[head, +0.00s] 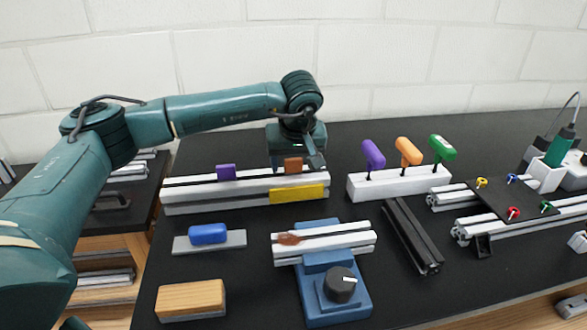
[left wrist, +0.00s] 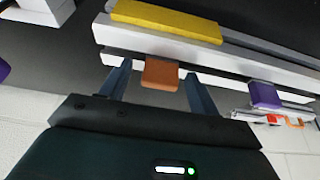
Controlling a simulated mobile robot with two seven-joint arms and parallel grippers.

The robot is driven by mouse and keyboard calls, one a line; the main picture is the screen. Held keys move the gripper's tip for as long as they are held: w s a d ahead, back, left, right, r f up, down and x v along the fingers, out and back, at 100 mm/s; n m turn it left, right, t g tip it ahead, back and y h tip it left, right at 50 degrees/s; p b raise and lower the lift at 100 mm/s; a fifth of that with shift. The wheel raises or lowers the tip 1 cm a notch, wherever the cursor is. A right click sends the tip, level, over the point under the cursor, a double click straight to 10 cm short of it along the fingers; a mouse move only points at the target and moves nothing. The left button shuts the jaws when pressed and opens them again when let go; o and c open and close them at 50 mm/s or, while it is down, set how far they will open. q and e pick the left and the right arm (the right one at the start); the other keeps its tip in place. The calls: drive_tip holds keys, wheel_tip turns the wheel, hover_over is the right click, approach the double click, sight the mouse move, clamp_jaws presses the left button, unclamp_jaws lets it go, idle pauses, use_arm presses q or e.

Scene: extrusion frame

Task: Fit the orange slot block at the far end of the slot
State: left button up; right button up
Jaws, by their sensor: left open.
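The orange slot block (head: 293,165) sits on top of the long silver extrusion (head: 235,197), near its right end in the head view. My left gripper (head: 298,160) is over it, open. In the left wrist view the orange block (left wrist: 160,73) lies between the two spread fingers of the left gripper (left wrist: 158,88), with a visible gap on each side. A purple block (head: 226,172) sits on the same extrusion further left; it also shows in the left wrist view (left wrist: 264,95). How deep the orange block sits in the slot is hidden. My right gripper is not in view.
A yellow bar (head: 298,194) lies along the extrusion's front right. A white rack (head: 398,183) with purple, orange and green handled tools stands close on the right. In front are a blue vise (head: 335,290) holding a short extrusion, a blue block (head: 208,234) and a wooden block (head: 190,298).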

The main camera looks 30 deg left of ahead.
use_arm(q)
drive_tip(key=shift+c, duration=0.3)
drive_tip(key=c, duration=1)
